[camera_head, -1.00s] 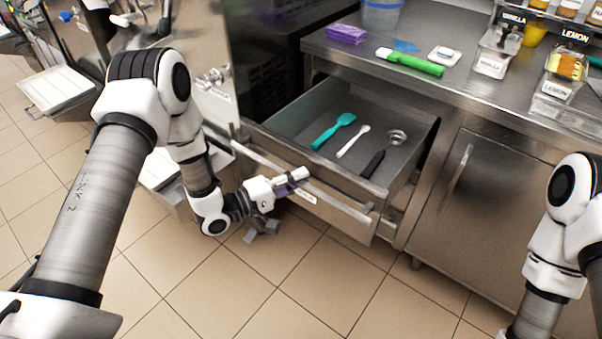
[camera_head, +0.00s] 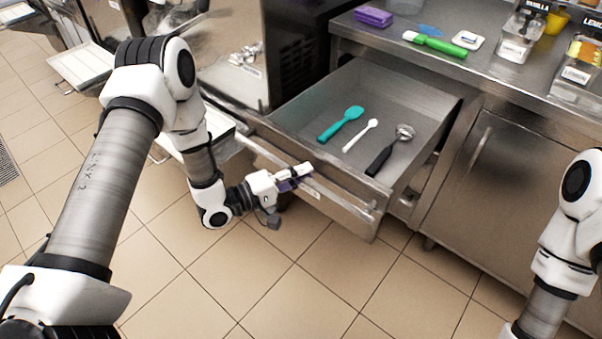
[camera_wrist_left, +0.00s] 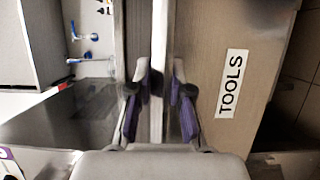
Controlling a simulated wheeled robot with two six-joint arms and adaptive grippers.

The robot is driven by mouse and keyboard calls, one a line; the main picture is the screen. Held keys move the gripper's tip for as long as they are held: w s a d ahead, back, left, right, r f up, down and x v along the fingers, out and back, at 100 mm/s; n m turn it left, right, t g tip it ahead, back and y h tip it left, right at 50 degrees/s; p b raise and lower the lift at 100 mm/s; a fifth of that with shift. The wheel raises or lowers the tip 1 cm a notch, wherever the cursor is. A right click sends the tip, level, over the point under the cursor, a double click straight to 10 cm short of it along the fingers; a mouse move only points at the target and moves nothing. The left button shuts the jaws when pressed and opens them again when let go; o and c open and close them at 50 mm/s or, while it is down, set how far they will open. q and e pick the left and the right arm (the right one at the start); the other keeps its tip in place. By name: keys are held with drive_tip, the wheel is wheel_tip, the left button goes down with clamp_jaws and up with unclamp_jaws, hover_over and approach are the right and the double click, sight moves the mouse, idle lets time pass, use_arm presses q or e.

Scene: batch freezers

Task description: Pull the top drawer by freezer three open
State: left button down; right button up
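The top drawer (camera_head: 325,98) stands well out from the steel counter beside the freezer. It holds a teal spatula (camera_head: 341,124), a white spoon (camera_head: 360,136) and a dark-handled scoop (camera_head: 389,152). A long bar handle (camera_head: 340,199) runs across its front. My left gripper (camera_head: 304,172) is at this bar. In the left wrist view, the two purple-padded fingers (camera_wrist_left: 159,80) sit close on either side of the bar, closed around it. A TOOLS label (camera_wrist_left: 231,83) shows on the drawer front there. My right gripper is out of view; only part of that arm shows.
The countertop above holds a purple pack (camera_head: 373,17), a green-handled tool (camera_head: 434,45) and labelled containers (camera_head: 519,40). A closed cabinet door (camera_head: 475,190) is right of the drawer. A freezer tray (camera_head: 88,63) juts out at left. The tiled floor (camera_head: 260,285) in front is clear.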

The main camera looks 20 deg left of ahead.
use_arm(q)
drive_tip(key=c, duration=1)
unclamp_jaws()
drive_tip(key=shift+c, duration=0.2)
drive_tip(key=v, duration=1.2)
